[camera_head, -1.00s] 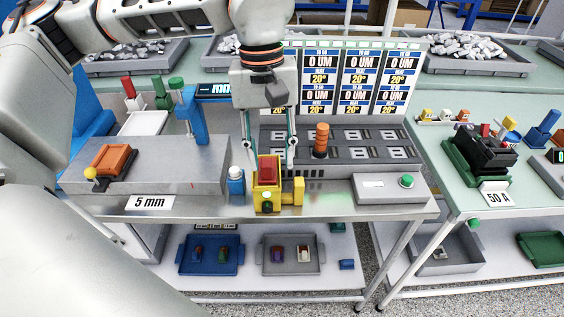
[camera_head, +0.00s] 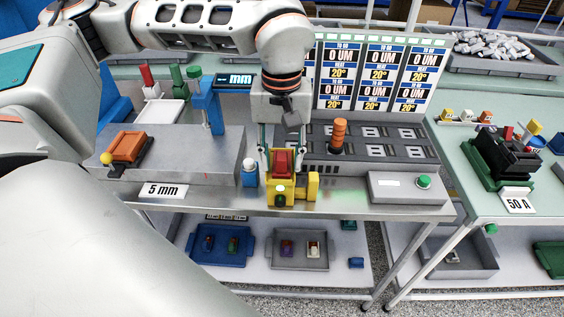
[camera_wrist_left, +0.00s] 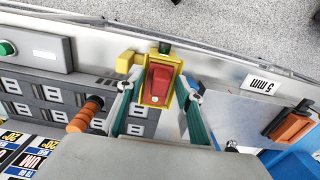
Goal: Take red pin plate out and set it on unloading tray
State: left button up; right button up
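The red pin plate (camera_head: 282,162) stands in a yellow fixture (camera_head: 285,190) at the table's front edge. In the left wrist view the red plate (camera_wrist_left: 158,83) sits inside the yellow frame (camera_wrist_left: 126,62). My left gripper (camera_head: 283,162) is above the fixture, pointing down, with its fingers apart on either side of the plate. In the left wrist view its fingers (camera_wrist_left: 157,90) are spread, and I cannot tell whether they touch anything. A blue tray (camera_head: 219,258) and a grey tray (camera_head: 300,264) lie on the lower shelf. I cannot tell which is the unloading tray. My right gripper is not seen.
A blue-and-white bottle (camera_head: 249,173) stands close left of the fixture. A grey box with a green button (camera_head: 424,181) is to the right. Behind is a slotted panel (camera_head: 385,143) with an orange cylinder (camera_head: 339,136). An orange block (camera_head: 128,146) sits at the left.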

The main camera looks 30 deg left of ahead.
aim_at(282, 155)
pick_arm(q)
grip_shut()
notch_tip(282, 155, up, 20)
jog(key=p, duration=0.2)
dwell(0.6)
